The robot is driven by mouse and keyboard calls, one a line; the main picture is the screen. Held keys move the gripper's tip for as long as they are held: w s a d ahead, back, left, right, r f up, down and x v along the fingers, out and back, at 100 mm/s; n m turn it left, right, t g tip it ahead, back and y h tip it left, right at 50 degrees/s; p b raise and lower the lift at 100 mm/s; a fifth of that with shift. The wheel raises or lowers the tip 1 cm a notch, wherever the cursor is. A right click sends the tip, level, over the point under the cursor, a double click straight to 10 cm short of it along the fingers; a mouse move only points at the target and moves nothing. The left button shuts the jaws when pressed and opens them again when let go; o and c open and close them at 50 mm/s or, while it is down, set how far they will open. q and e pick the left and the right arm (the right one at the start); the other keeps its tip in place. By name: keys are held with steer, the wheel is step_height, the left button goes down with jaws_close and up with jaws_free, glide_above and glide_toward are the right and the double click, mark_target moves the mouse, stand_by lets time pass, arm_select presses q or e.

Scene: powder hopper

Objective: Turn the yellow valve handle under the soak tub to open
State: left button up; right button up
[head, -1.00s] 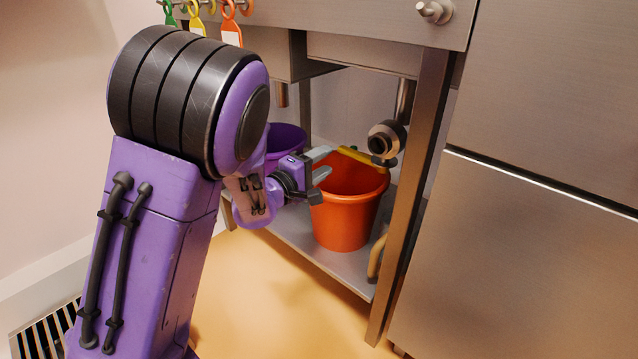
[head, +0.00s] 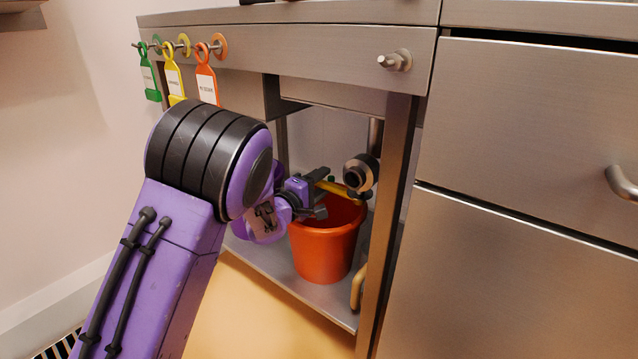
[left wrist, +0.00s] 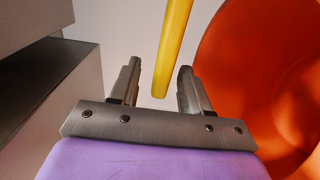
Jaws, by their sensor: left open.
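The yellow valve handle (head: 338,189) is a bar under the tub, reaching left from a round dark metal valve (head: 357,176) above an orange bucket. My left gripper (head: 322,192) is open beside the handle's free end in the head view. In the left wrist view the handle (left wrist: 174,45) runs down from the top, and its end lies between the two fingers of my gripper (left wrist: 158,88), with a gap on each side. The fingers do not appear to touch it. My right gripper is not in view.
The orange bucket (head: 323,244) stands on the lower metal shelf (head: 283,270) just below the gripper. A cabinet leg (head: 389,215) is to the right. Green, yellow and orange tags (head: 205,84) hang from pegs at the upper left. A tan hose (head: 358,285) is near the leg.

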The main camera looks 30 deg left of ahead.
arm_select(q)
steer(key=c, duration=0.8)
steer(key=shift+s+p, duration=0.4)
steer(key=shift+s, duration=1)
steer(key=shift+s+d+p, duration=0.3)
steer(key=shift+s+p, duration=0.1)
steer(key=shift+s, duration=0.55)
steer(key=shift+s+d, duration=0.1)
steer(key=shift+s, duration=0.25)
